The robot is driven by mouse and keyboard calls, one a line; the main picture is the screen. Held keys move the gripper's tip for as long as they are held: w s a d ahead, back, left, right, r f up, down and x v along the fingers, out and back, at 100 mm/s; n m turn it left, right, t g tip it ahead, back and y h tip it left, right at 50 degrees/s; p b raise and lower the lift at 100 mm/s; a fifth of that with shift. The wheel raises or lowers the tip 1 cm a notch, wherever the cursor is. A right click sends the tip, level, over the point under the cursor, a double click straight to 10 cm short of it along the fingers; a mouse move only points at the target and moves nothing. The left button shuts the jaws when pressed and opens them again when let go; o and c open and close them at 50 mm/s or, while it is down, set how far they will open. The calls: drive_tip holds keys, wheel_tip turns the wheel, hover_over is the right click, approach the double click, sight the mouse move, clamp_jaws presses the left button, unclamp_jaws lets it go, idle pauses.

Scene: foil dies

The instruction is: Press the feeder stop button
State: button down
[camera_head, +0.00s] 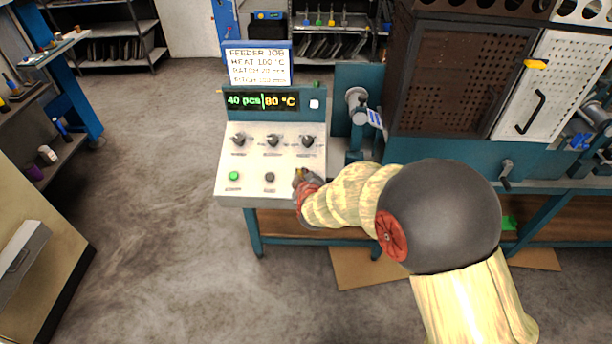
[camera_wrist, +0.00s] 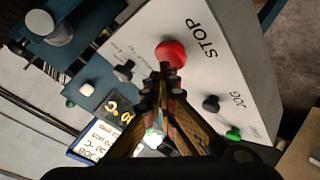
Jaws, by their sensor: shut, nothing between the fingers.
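The feeder stop button is a red round knob (camera_wrist: 172,53) beside the printed word STOP in the wrist view. My gripper (camera_wrist: 164,70) is shut and empty, its fingertips at the near edge of the red button in that view; I cannot tell whether they touch it. In the head view my gripper (camera_head: 301,177) is over the lower right of the sloped white control panel (camera_head: 248,190) and hides the stop button. The dark jog button (camera_head: 270,177) and the green button (camera_head: 234,175) are to its left.
Several dark knobs (camera_head: 272,141) sit above the buttons. The display (camera_head: 262,101) reads 40 pcs and 80 °C, below a feeder job sign (camera_head: 257,65). A perforated brown cabinet (camera_head: 457,85) stands to the right.

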drive_tip(key=shift+s+r, duration=0.1)
drive_tip(key=shift+r, duration=0.35)
drive_tip(key=r+p, duration=0.1)
drive_tip(key=s+r+p, duration=0.1)
drive_tip(key=r+p, duration=0.2)
drive_tip(key=p, duration=0.1)
drive_tip(key=shift+s+r, duration=0.3)
drive_tip(key=shift+r, duration=0.1)
idle(0.7)
